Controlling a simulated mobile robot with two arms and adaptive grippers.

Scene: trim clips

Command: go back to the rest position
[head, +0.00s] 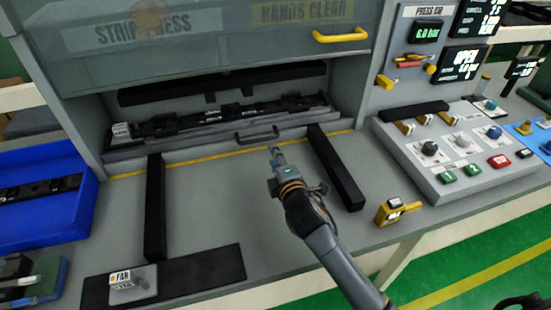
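My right gripper (275,153) reaches in from the lower right over the grey bench, just in front of the dark drawer handle (257,137) of the press. Its fingertips look close together from this angle, and I cannot tell if they are open or shut. I see nothing held in them. A gap between the fingertips and the handle is hard to judge. My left gripper is not in view.
The press guard (215,45) is raised, with a yellow handle (340,35). Two black rails (155,210) (337,168) flank clear bench. A button panel (455,150) and yellow device (396,211) are right; a blue bin (85,215) and small grey block (133,286) are left.

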